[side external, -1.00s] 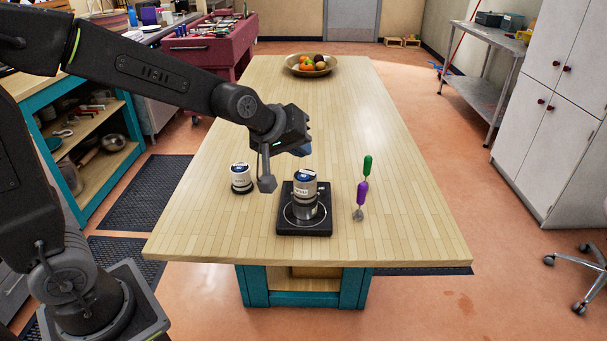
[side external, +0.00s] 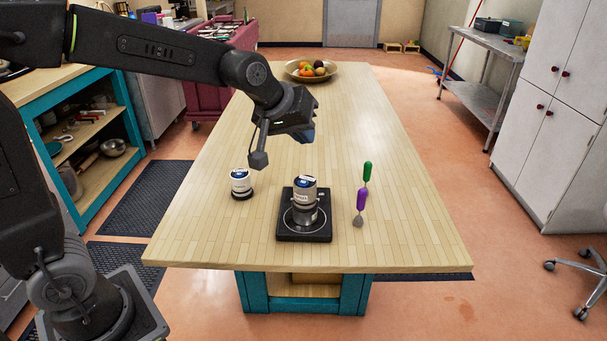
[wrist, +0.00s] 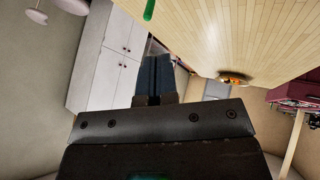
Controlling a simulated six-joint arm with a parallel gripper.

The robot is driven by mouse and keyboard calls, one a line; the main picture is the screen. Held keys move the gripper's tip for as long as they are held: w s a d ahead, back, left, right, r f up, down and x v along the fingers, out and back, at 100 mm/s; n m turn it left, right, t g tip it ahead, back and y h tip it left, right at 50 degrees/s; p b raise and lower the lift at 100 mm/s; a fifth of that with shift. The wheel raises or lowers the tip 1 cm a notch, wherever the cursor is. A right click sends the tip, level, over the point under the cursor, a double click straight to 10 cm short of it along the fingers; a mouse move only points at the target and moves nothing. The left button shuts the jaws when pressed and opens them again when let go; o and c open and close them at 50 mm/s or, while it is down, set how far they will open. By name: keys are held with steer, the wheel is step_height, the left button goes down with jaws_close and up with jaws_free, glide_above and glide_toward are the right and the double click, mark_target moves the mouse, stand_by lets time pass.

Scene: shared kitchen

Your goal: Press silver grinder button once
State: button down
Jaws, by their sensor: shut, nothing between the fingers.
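A silver grinder (side external: 304,207) with a labelled upper part and a blue-marked top stands upright on a black square scale (side external: 284,232) near the front of the table. A shorter white and silver canister (side external: 241,181) with a dark base and a blue-marked top stands to its left. I cannot make out a button on either. My gripper (side external: 308,137) is raised above and behind the scale, apart from both, in the side view. Its blue fingers (wrist: 152,78) are together and empty in the wrist view. Neither canister shows in the wrist view.
A purple-handled tool (side external: 361,200) and a green-handled tool (side external: 367,172) are right of the scale. A fruit bowl (side external: 311,74) sits at the far end of the wooden table (side external: 210,225).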

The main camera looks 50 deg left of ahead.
steer(key=r+m+g, duration=0.1)
steer(key=m+g, duration=0.1)
steer(key=m, duration=0.2)
step_height(320, 180, up, 4)
steer(key=r+m+g, duration=0.1)
steer(key=m+g, duration=0.5)
steer(key=m, duration=0.5)
glide_above(303, 182)
steer(key=shift+d+f+y, duration=0.1)
steer(key=shift+f+y, duration=0.15)
steer(key=shift+y, duration=0.05)
step_height(303, 182, down, 14)
steer(key=shift+f, duration=0.1)
